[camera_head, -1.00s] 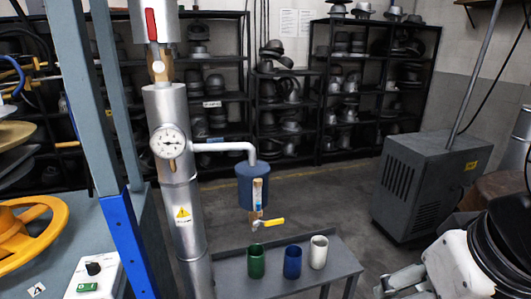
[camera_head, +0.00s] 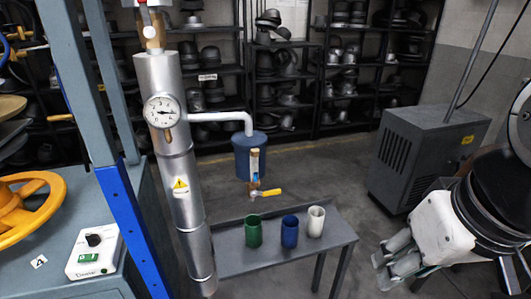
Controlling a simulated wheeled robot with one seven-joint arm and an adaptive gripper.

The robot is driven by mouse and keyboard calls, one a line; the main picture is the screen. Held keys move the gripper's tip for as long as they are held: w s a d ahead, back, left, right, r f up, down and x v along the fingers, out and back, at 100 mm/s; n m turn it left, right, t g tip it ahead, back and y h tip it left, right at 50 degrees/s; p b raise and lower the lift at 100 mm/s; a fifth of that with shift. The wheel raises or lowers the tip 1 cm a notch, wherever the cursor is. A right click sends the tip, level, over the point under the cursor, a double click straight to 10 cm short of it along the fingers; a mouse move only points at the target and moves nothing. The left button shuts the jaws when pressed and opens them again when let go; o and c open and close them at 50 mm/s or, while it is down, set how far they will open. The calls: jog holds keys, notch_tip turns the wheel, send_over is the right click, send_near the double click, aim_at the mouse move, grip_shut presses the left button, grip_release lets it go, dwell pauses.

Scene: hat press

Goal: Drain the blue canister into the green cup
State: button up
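The blue canister (camera_head: 251,157) hangs from a silver pipe in the middle of the view. A brass valve with a yellow lever (camera_head: 268,192) sits at its bottom, the lever pointing right. The green cup (camera_head: 253,231) stands upright on a grey bench, below the valve and close to under it. A blue cup (camera_head: 290,230) and a white cup (camera_head: 315,222) stand to its right. My gripper (camera_head: 388,262) is at the lower right, apart from the bench and cups. Its fingers are partly seen, and whether they are open is unclear.
A silver column with a gauge (camera_head: 163,112) stands left of the canister. A blue-grey frame post (camera_head: 110,150) and a yellow handwheel (camera_head: 25,210) are at the left. A grey cabinet (camera_head: 425,155) stands at the right. Free floor lies between the bench (camera_head: 335,236) and cabinet.

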jog(key=w+a+f+g+y+b, duration=0.45)
jog(key=w+a+f+b, duration=0.25)
jog(key=f, duration=0.3)
jog(key=m+t+y+b, duration=0.6)
jog(key=t+y+b, duration=0.45)
jog(key=b, duration=0.35)
send_near(274, 193)
jog(key=shift+g, duration=0.4)
jog(key=b+x, duration=0.1)
jog(key=x, duration=0.9)
jog(key=shift+w+a+r, duration=0.2)
jog(key=shift+w+a, duration=0.05)
jog(key=shift+w, duration=0.05)
grip_shut()
jog(key=shift+b, duration=0.3)
